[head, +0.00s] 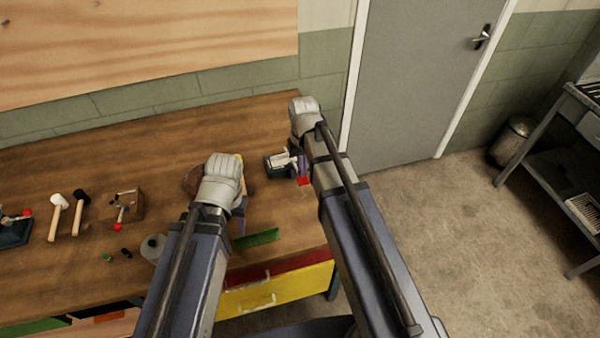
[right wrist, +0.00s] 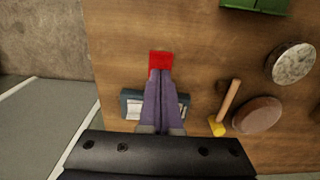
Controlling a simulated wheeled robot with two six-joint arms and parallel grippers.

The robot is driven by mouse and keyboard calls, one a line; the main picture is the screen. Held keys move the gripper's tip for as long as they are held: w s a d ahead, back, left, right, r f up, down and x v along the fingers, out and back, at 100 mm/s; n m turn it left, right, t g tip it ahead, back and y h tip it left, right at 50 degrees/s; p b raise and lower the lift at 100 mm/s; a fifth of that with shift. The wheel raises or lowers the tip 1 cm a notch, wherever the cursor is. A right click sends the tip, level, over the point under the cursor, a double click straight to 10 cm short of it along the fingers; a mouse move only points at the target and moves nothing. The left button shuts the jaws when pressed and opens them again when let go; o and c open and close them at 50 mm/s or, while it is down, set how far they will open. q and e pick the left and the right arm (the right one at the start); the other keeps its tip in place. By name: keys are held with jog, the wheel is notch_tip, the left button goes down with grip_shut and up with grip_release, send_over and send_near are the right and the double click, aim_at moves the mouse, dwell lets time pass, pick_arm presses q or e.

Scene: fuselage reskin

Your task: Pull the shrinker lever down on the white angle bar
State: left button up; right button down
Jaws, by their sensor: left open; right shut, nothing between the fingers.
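The shrinker (head: 278,165) is a small dark machine near the right end of the workbench, with pale metal parts on top. It also shows in the right wrist view (right wrist: 130,104), partly behind my fingers. Its red lever grip (head: 304,181) appears right at my fingertips in the right wrist view (right wrist: 160,58); contact cannot be told. I cannot clearly pick out the white angle bar among the pale parts. My right gripper (right wrist: 160,76) is shut and empty, its purple fingers over the shrinker. My left gripper (head: 239,208) is open, mostly hidden behind its own wrist, left of the shrinker.
A green angle piece (head: 257,238) lies near the bench's front edge. A yellow-headed mallet (right wrist: 217,126), a brown disc (right wrist: 258,115) and a grey disc (right wrist: 291,63) lie beside the shrinker. Other tools stand at the left. The bench ends just right of the shrinker.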

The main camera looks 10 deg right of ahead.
aim_at(303, 178)
pick_arm(q)
jog(key=shift+f, duration=0.1)
jog(key=shift+f+b, duration=3.35)
jog(key=shift+b, duration=0.1)
pick_arm(e)
jog(key=shift+f, duration=3.4)
pick_arm(q)
jog(key=shift+r, duration=0.1)
pick_arm(e)
jog(key=shift+r, duration=0.1)
pick_arm(q)
jog(key=shift+r, duration=0.1)
pick_arm(e)
jog(key=shift+r, duration=0.1)
pick_arm(q)
notch_tip(303, 178, up, 11)
jog(key=p, duration=1.1)
pick_arm(e)
notch_tip(303, 178, up, 11)
jog(key=shift+f, duration=0.1)
pick_arm(q)
notch_tip(303, 178, down, 5)
jog(key=b, duration=0.4)
jog(key=shift+r, duration=0.2)
pick_arm(e)
notch_tip(303, 178, down, 4)
jog(key=shift+f, duration=0.2)
jog(key=shift+f, duration=0.1)
